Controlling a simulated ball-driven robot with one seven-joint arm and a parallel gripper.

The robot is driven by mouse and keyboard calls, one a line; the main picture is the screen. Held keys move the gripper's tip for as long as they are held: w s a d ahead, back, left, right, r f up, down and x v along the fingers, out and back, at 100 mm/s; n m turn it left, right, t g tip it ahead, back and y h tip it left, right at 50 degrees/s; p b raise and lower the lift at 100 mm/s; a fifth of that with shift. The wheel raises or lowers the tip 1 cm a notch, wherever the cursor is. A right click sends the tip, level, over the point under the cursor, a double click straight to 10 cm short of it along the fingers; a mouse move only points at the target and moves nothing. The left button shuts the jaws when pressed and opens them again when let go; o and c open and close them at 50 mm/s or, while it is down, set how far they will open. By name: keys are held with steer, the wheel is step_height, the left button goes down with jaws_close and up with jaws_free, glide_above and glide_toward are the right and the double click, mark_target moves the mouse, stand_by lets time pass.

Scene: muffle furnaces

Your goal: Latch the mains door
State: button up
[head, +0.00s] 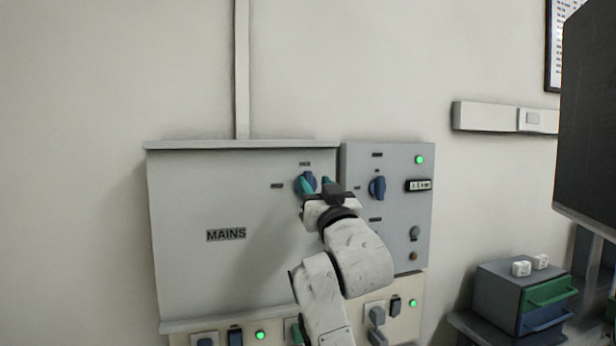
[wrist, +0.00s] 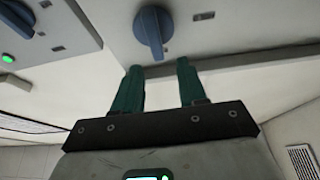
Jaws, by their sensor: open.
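The mains door (head: 215,275) is a large grey panel marked MAINS on the wall. It looks closed, though I cannot tell if there is a small gap at its edge. Its blue turning latch (head: 303,183) is at the upper right, with small labels above and to its left. The latch also shows in the wrist view (wrist: 149,30), its ridge running nearly up and down in that picture. My gripper (head: 318,184) has green fingers, open and empty. In the wrist view the fingertips (wrist: 158,68) sit just short of the latch, either side of its near end; contact is not visible.
Right of the door is a grey control box (head: 398,235) with another blue knob (head: 377,187) and a green lamp. Sockets and switches (head: 375,315) line the strip below. A dark cabinet (head: 590,120) and a drawer unit (head: 497,292) stand at the right.

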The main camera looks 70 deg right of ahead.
mark_target(309, 175)
steer(key=shift+x, duration=2)
steer(key=shift+f, duration=0.1)
jaws_close()
